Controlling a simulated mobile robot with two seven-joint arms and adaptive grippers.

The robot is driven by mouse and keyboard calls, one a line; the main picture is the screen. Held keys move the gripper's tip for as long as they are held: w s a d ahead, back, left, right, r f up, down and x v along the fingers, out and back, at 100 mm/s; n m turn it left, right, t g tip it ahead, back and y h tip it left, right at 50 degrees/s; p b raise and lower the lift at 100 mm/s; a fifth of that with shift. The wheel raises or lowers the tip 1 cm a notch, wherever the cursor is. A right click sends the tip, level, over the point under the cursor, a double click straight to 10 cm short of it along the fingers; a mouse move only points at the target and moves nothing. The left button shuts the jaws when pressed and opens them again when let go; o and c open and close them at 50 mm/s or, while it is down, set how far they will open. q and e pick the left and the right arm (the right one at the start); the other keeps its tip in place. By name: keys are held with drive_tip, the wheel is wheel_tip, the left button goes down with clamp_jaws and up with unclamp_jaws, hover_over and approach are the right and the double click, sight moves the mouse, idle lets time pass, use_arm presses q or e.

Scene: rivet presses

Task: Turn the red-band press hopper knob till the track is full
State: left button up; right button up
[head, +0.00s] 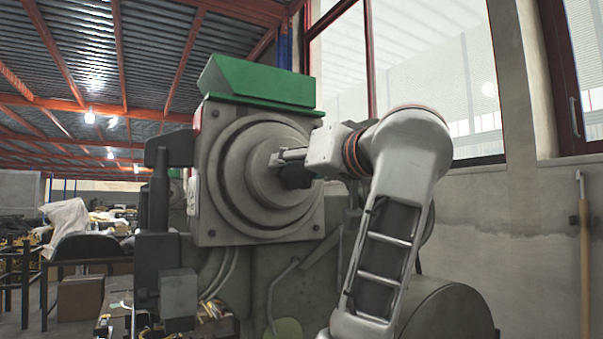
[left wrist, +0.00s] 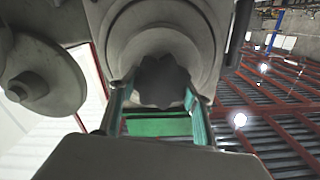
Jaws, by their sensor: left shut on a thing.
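The press (head: 225,185) has a round, stepped grey face with a green hopper (head: 258,82) on top. A little red shows at the housing's upper left edge; I cannot tell if it is the band. The dark, lobed knob (left wrist: 163,82) sits at the centre of the face. My left gripper (head: 283,168) reaches the knob from the right in the head view and is shut on it. In the left wrist view its two fingers (left wrist: 160,112) lie on either side of the knob. The track's fill cannot be made out. My right gripper is not in view.
A window and wall (head: 500,220) stand behind on the right, with a wooden pole (head: 586,260) against the wall. A bench with a pale cloth (head: 67,220) and a cardboard box (head: 80,298) are at the left.

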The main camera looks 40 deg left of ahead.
use_arm(q)
drive_tip(key=n, duration=0.3)
drive_tip(key=shift+f+b, duration=0.1)
drive_tip(key=shift+b, duration=0.3)
drive_tip(key=shift+n, duration=0.8)
drive_tip(key=shift+s+n, duration=0.1)
drive_tip(key=shift+n, duration=0.4)
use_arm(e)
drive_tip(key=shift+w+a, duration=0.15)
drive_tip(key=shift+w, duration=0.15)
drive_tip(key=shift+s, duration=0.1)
use_arm(q)
drive_tip(key=o, duration=1.1)
drive_tip(key=shift+o, duration=0.2)
drive_tip(key=shift+r, duration=0.2)
wheel_tip(320, 180, up, 10)
drive_tip(key=shift+f, duration=0.1)
